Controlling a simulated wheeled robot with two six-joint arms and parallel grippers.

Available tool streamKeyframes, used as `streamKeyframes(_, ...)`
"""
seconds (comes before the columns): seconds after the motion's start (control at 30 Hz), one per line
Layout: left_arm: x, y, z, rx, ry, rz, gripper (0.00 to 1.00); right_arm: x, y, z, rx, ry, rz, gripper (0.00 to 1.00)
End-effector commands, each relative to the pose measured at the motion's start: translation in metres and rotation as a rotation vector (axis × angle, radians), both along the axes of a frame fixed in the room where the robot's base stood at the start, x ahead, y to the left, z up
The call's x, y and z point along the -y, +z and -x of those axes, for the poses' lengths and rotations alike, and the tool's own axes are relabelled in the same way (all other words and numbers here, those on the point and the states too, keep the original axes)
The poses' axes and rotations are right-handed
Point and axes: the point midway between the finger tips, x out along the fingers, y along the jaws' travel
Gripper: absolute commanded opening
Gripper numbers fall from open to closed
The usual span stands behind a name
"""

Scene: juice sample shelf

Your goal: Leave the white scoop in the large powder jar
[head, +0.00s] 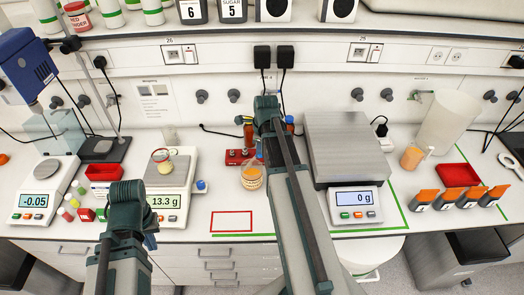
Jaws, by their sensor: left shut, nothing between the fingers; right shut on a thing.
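A clear jar of orange powder (252,178) with a pale label stands on the bench left of my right arm. A second container of orange powder (411,157) stands right of the large scale, with a pale strip at its rim that may be a handle. I cannot tell which is the large jar. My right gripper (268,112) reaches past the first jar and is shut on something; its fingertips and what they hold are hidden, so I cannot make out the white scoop. My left gripper (126,196) is shut and empty in front of the left scales.
A glass with powder (162,161) stands on a scale (171,203) reading 13.3 g. The large scale (345,150) reads 0 g. A red rack (238,157) stands behind the jar. A red outlined rectangle (231,221) on the bench is empty. A red tray (458,175) lies right.

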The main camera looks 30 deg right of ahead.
Motion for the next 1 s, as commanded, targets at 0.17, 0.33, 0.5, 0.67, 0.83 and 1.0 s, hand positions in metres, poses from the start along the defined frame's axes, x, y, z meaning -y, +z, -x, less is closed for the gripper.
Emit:
streamKeyframes(0.17, 0.000, -0.018, 0.000, 0.000, -0.001, 0.000, 0.00, 0.000, -0.018, 0.000, -0.001, 0.000, 0.001, 0.00)
streamKeyframes(0.33, 0.000, -0.031, 0.000, 0.001, -0.002, -0.001, 0.00, 0.000, -0.031, 0.000, 0.000, 0.000, 0.000, 0.00)
streamKeyframes(0.5, 0.000, -0.042, 0.000, 0.001, -0.005, -0.001, 0.00, 0.000, -0.042, 0.000, 0.000, 0.000, 0.000, 0.00)
streamKeyframes(0.67, 0.000, -0.048, 0.000, 0.001, -0.007, -0.001, 0.00, 0.000, -0.048, 0.000, 0.000, 0.000, 0.000, 0.00)
streamKeyframes(0.83, 0.000, -0.052, 0.000, 0.001, -0.008, -0.001, 0.00, 0.000, -0.052, 0.000, 0.000, 0.000, 0.000, 0.00)
streamKeyframes(1.0, 0.000, -0.052, 0.000, 0.001, -0.008, -0.001, 0.00, 0.000, -0.052, 0.000, 0.000, 0.000, 0.000, 0.00)
